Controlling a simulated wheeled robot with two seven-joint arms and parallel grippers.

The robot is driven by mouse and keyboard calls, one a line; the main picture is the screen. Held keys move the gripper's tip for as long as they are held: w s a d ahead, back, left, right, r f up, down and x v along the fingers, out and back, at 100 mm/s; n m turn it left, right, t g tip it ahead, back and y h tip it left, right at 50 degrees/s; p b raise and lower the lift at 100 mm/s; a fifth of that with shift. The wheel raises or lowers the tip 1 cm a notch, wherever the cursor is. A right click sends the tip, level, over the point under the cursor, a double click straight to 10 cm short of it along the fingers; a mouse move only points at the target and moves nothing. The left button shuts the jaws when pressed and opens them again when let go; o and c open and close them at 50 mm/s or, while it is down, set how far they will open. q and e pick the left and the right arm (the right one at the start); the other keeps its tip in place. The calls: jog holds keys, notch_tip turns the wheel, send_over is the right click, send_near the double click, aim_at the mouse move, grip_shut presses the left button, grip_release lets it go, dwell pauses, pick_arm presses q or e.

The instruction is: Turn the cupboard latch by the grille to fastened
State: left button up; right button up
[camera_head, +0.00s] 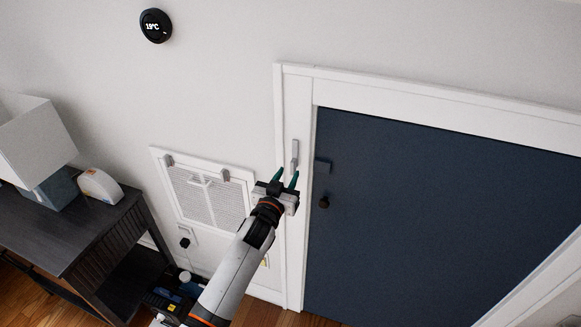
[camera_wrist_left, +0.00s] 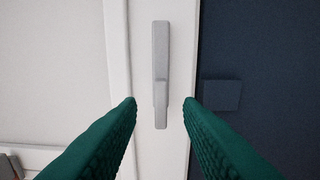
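The cupboard latch (camera_head: 295,150) is a light grey upright bar on the white door frame, just right of the wall grille (camera_head: 205,197). In the left wrist view the latch (camera_wrist_left: 161,45) stands vertical, with a raised lower part. A dark block (camera_head: 322,166) sits on the navy cupboard door to its right, and it also shows in the wrist view (camera_wrist_left: 221,95); the bar does not reach across to it. My left gripper (camera_head: 284,177) is open, its green fingers on either side of the latch's lower end in the wrist view. I see no contact. My right gripper is out of view.
A dark cabinet (camera_head: 75,235) with a lamp (camera_head: 35,140) stands at the left. A plug (camera_head: 185,242) is in the wall under the grille.

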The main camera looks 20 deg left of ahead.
aim_at(292, 168)
pick_arm(q)
jog(key=shift+w+d, duration=0.1)
jog(key=shift+w, duration=1.7)
grip_shut()
